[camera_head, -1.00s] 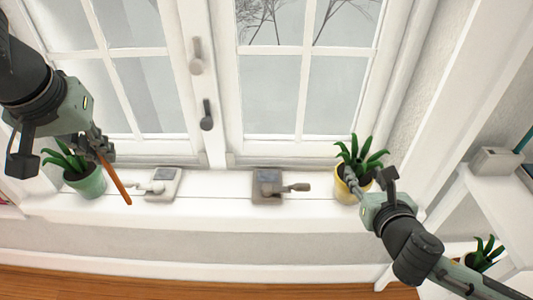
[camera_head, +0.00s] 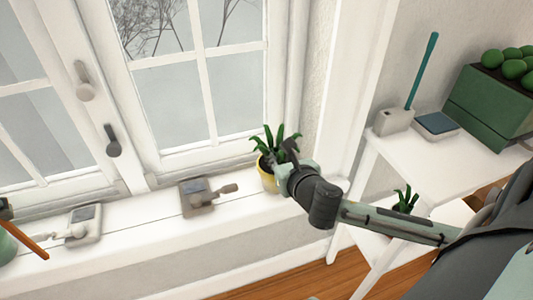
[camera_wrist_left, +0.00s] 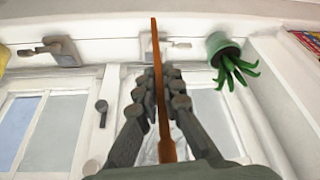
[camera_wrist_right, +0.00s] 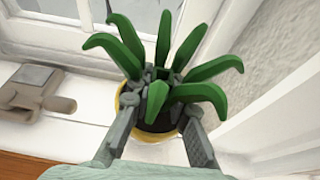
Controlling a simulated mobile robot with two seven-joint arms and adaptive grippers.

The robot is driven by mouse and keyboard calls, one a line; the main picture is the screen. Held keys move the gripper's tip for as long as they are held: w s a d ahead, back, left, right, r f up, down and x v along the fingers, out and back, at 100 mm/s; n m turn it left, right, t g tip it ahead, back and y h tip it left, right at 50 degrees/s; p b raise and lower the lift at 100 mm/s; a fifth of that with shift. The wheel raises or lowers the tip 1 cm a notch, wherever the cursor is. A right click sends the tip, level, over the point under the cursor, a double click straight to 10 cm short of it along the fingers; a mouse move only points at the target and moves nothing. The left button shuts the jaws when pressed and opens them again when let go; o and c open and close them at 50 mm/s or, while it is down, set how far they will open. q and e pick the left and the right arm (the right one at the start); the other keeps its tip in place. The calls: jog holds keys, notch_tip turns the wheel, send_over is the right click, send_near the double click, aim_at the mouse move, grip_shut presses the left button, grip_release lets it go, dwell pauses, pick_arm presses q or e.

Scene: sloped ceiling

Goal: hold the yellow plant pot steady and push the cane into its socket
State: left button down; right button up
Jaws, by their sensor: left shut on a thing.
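The yellow plant pot (camera_head: 268,181) stands on the window sill with a spiky green plant in it. It also shows in the right wrist view (camera_wrist_right: 150,137). My right gripper (camera_wrist_right: 165,115) is open, its fingers spread around the plant at the pot's rim; leaves hide part of the tips. In the head view the right hand (camera_head: 290,165) covers the pot's right side. My left gripper (camera_wrist_left: 158,90) is shut on the brown cane (camera_wrist_left: 155,45), well away from the yellow pot. The cane's end (camera_head: 37,248) shows at the head view's left edge.
Two handled devices, a white one (camera_head: 84,237) and a grey one (camera_head: 195,196), lie on the sill (camera_head: 150,229) left of the yellow pot. A green pot (camera_wrist_left: 217,43) shows in the left wrist view. A white shelf (camera_head: 440,160) stands at right.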

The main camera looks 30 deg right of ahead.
pick_arm(q)
jog(key=shift+w, duration=0.1)
dwell(0.7)
jog(key=w+d+r+m+h, duration=0.1)
jog(key=w+d+r, duration=0.15)
jog(key=d, duration=0.55)
jog(key=w+d+r+m, duration=0.15)
jog(key=w+d, duration=0.25)
jog(key=d, duration=0.4)
jog(key=w+d+r+m+h, duration=0.1)
jog(key=w+d+m, duration=0.15)
jog(key=d, duration=0.55)
jog(key=s+d+r+m, duration=0.1)
jog(key=s+d, duration=0.3)
jog(key=d, duration=0.9)
jog(key=s+d+r+m+g+h, duration=0.1)
jog(key=s+d+m, duration=0.1)
jog(key=d, duration=1.1)
jog(key=shift+s+m, duration=0.4)
jog(key=shift+s, duration=0.5)
jog(key=shift+a, duration=0.1)
jog(key=shift+f, duration=2.9)
jog(key=shift+f, duration=2.8)
